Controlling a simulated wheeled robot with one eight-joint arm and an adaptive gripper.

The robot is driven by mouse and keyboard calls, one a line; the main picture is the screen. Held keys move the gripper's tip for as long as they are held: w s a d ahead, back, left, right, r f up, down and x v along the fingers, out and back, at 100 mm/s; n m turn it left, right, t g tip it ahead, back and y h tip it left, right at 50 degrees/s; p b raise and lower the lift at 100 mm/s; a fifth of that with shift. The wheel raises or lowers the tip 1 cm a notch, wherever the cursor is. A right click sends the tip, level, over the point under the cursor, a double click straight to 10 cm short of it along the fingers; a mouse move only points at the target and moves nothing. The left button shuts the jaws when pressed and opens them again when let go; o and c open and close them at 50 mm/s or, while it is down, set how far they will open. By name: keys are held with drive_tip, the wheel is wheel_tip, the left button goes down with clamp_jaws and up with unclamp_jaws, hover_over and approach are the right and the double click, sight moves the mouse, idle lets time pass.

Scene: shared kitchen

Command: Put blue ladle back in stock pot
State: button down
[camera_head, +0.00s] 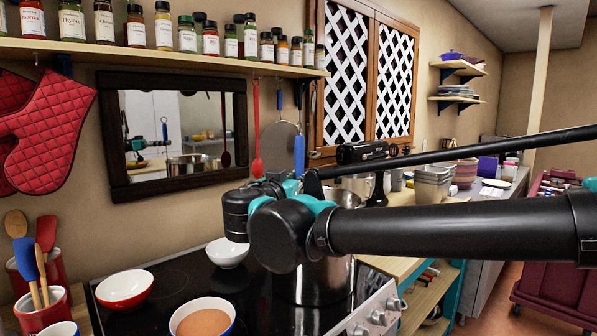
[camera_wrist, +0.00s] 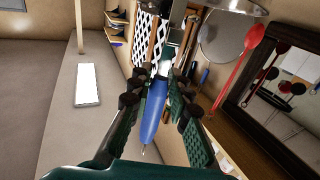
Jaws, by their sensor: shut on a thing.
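The blue ladle's handle (camera_wrist: 154,112) lies between the two fingers of my gripper (camera_wrist: 155,95) in the wrist view, and the fingers are shut on it. In the head view a blue handle (camera_head: 299,155) stands upright just above my gripper (camera_head: 290,186). The ladle's bowl end cannot be made out clearly. A steel stock pot (camera_head: 318,282) stands on the right part of the black stove, below my arm. My arm hides its rim and upper part, so its inside does not show.
A white bowl (camera_head: 228,252), a red bowl (camera_head: 124,290) and a bowl of orange-brown food (camera_head: 202,318) stand on the stovetop. A red ladle (camera_head: 257,130) hangs beside the dark-framed mirror (camera_head: 175,130). A black stand mixer (camera_head: 362,154) is behind my arm.

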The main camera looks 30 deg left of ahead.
drive_tip(key=shift+f, duration=1.8)
unclamp_jaws()
drive_tip(key=shift+s, duration=0.15)
idle(0.6)
drive_tip(key=s+d, duration=0.1)
drive_tip(key=s, duration=0.9)
drive_tip(key=shift+s+d+f, duration=0.15)
drive_tip(key=shift+s+d, duration=0.15)
drive_tip(key=shift+d, duration=0.1)
idle(0.5)
idle(0.4)
